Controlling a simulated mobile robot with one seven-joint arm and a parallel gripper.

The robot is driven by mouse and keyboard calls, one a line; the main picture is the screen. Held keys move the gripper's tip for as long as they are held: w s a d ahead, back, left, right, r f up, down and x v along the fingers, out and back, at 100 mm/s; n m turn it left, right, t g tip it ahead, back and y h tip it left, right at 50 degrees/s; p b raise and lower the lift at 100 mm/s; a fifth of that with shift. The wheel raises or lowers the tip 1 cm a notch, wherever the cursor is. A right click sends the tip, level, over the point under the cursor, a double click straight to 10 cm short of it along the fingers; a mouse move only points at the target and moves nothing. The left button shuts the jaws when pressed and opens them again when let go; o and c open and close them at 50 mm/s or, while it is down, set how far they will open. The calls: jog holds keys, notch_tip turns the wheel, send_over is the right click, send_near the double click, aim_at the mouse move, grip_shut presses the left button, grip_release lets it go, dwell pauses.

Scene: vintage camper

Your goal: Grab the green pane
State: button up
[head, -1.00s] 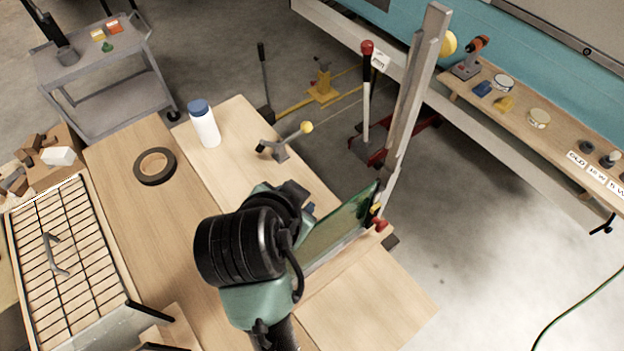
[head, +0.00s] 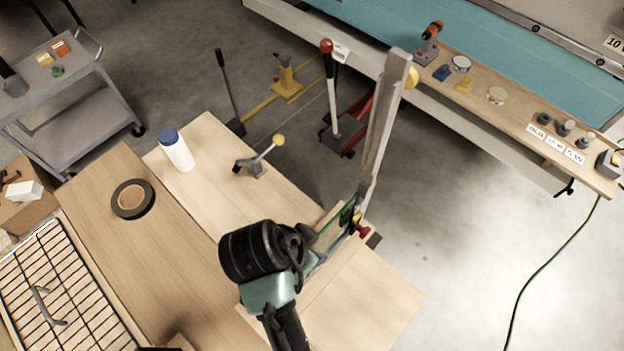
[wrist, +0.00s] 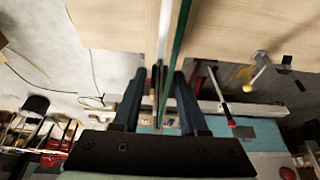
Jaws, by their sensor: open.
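The green pane (head: 336,229) stands upright on edge on the wooden workbench, beside a tall grey post. In the head view my arm covers its near part. In the wrist view the pane (wrist: 178,48) shows edge-on as a thin green strip. My gripper (wrist: 157,80) is open, and the strip runs between its two dark fingers, nearer the right one. I cannot tell whether that finger touches it. In the head view the fingers are mostly hidden behind my wrist.
The tall grey post (head: 382,135) and a red clamp (head: 362,230) stand close to the pane. A white bottle with a blue cap (head: 176,150), a tape roll (head: 132,199) and a yellow-knobbed lever (head: 258,160) are on the bench. Open floor lies to the right.

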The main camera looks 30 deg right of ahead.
aim_at(316, 245)
jog(key=shift+w+p+x, duration=0.25)
jog(key=shift+p+x, duration=0.1)
jog(key=shift+x, duration=1.05)
jog(key=shift+w+p+x, duration=0.2)
jog(key=shift+p+x, duration=0.15)
jog(key=shift+x, duration=1.05)
jog(key=shift+r, duration=0.1)
jog(key=shift+c, duration=0.3)
grip_shut()
jog(key=shift+d+r, duration=0.1)
